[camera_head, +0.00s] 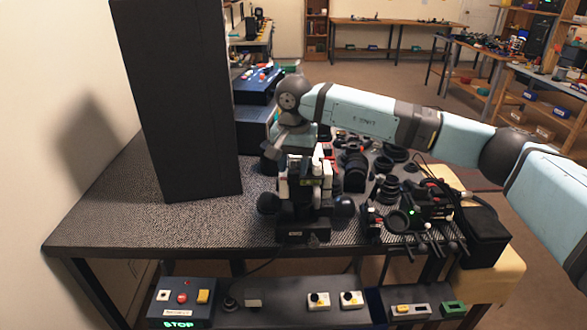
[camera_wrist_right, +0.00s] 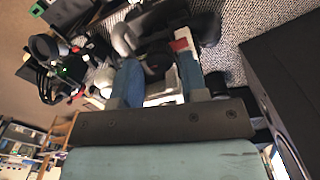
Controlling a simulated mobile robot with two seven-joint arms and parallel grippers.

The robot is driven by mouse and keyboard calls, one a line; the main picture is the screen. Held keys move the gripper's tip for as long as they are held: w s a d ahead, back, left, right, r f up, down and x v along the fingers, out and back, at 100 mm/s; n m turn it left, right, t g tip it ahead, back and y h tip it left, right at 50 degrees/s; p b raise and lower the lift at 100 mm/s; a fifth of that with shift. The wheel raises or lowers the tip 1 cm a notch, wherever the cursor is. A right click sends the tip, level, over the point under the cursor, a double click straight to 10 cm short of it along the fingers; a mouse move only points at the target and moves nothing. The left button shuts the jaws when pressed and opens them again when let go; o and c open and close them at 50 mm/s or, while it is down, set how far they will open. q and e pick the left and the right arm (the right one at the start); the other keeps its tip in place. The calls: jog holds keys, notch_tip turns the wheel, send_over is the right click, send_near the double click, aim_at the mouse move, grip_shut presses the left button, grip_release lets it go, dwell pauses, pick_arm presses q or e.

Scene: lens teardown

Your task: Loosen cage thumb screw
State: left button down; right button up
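A black device with white uprights (camera_head: 306,190) stands near the front edge of the table, with a round black knob (camera_head: 269,203) on its left and another (camera_head: 343,206) on its right. I cannot tell which part is the cage thumb screw. My right arm comes in from the right and its wrist is above and behind the device. The device hides the fingertips in the head view. In the right wrist view, my right gripper (camera_wrist_right: 160,72) has its blue fingers apart, with a dark round part (camera_wrist_right: 157,62) between or beyond them. Contact is not clear. My left gripper is not in view.
A tall black panel (camera_head: 175,100) stands left of the device. Black lens parts and a unit with a green light (camera_head: 411,211) crowd the right of the table (camera_head: 115,215). The table's front left is clear. A lower shelf holds a STOP box (camera_head: 180,300).

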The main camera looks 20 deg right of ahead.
aim_at(293, 172)
notch_tip(293, 172, up, 12)
jog(key=shift+r, duration=0.2)
jog(key=shift+s+f, duration=0.1)
dwell(0.3)
